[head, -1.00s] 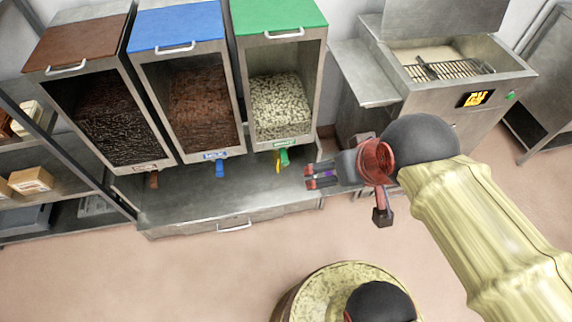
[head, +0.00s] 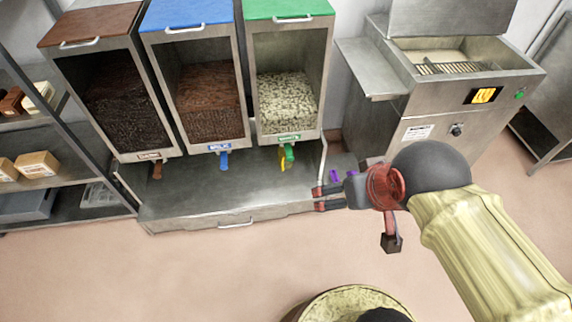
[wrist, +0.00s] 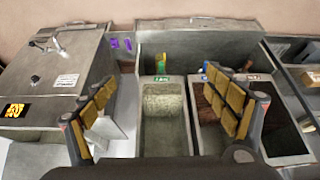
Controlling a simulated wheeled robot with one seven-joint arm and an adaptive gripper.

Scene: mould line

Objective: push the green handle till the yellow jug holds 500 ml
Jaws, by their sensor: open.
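The green handle (head: 289,152) sticks out below the green-lidded hopper (head: 284,13), which holds pale pieces. A small yellow thing (head: 282,163) shows right beside and below the handle; I cannot tell whether it is the yellow jug. Its fill and any scale are not readable. My gripper (head: 318,199) is open and empty, over the steel counter's right front part, to the right of and nearer than the handle. In the wrist view, my gripper's fingers (wrist: 162,82) stand wide apart. A small green part (wrist: 172,69) and yellow part (wrist: 160,66) show beyond them.
Blue-lidded (head: 187,13) and brown-lidded (head: 92,24) hoppers stand left, with a blue handle (head: 224,160) and a brown handle (head: 157,171). Small purple things (head: 350,173) lie beyond my gripper. A steel machine (head: 465,75) stands right. The counter (head: 225,190) looks clear in its middle.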

